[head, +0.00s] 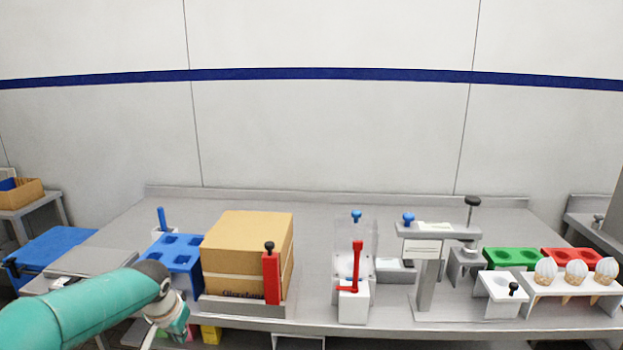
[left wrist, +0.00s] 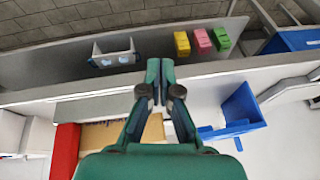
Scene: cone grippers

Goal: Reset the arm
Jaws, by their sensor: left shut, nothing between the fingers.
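My left arm comes in from the lower left of the head view, over the table's front edge. Its gripper (head: 178,332) hangs below the wrist at the bottom of the picture, in front of the blue rack and left of the cardboard box. In the left wrist view the two green fingers of the left gripper (left wrist: 160,72) are together and empty, above the front edge of the table. My right gripper is in neither view.
On the table (head: 330,220) stand a blue rack (head: 183,250), a cardboard box (head: 245,250), a clear dispenser with a red lever (head: 356,268), a grey press (head: 430,250), green (head: 512,257) and red trays, and a white holder (head: 575,287) with cones. Small coloured blocks (left wrist: 201,40) sit on a lower shelf.

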